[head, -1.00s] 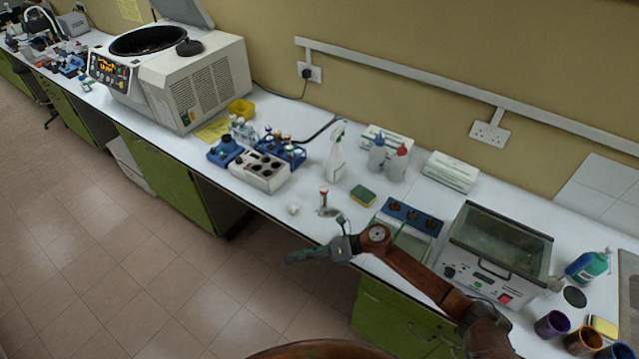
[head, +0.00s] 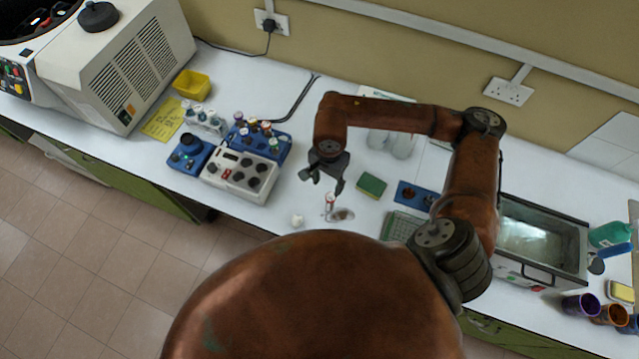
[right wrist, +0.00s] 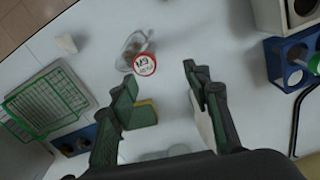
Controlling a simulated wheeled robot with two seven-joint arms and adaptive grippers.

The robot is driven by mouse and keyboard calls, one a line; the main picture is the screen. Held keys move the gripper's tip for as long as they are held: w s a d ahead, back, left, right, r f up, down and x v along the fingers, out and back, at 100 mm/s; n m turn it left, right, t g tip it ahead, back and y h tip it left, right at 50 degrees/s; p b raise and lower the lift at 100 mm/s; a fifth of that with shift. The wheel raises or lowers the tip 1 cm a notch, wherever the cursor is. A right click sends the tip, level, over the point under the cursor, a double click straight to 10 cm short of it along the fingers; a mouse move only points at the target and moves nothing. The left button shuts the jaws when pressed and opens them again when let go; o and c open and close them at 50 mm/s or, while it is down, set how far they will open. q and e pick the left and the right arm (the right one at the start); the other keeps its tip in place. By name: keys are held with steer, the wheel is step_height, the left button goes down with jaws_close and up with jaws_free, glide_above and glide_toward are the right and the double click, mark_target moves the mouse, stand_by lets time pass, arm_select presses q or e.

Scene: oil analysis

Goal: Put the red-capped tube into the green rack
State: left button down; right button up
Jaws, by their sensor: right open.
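The red-capped tube (head: 329,201) stands roughly upright on the white bench. In the right wrist view I look down on its red-rimmed, lettered cap (right wrist: 145,64). My right gripper (head: 321,184) is open and empty, above and close to the tube; I see no contact. In the right wrist view the tube lies just beyond the gap between my fingertips (right wrist: 160,76). The green rack (head: 402,227) is a wire grid on the bench, right of the tube, partly hidden by my arm. It also shows at the left of the right wrist view (right wrist: 46,101). My left gripper is out of view.
A small clear dish (head: 343,214) is beside the tube, and a small white piece (head: 297,220) lies to its left. A green-yellow sponge (head: 371,185) and blue block (head: 414,196) lie to the right. Left are a white control box (head: 239,175) and blue tube holders.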

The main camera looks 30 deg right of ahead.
mark_target(331, 198)
steer(key=s+f, duration=0.1)
steer(key=s, duration=0.1)
steer(key=s+f+p, duration=0.1)
steer(key=f, duration=0.1)
steer(key=shift+s+d, duration=0.1)
steer(key=shift+s, duration=0.3)
steer(key=f, duration=0.1)
steer(key=w+f+p, duration=0.1)
steer(key=f, duration=0.1)
steer(key=shift+w+f, duration=0.65)
steer(key=shift+s+r, duration=0.2)
steer(key=shift+s, duration=0.4)
steer(key=shift+c, duration=0.6)
steer(key=shift+w+f, duration=0.1)
steer(key=shift+w, duration=0.2)
steer(key=c, duration=0.3)
steer(key=shift+c, duration=0.8)
steer(key=shift+s, duration=0.25)
steer(key=c, duration=0.3)
steer(key=shift+c, duration=0.9)
steer(key=shift+w, duration=0.15)
jaws_close()
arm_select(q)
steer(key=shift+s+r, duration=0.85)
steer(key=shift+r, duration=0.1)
arm_select(e)
steer(key=shift+r, duration=0.2)
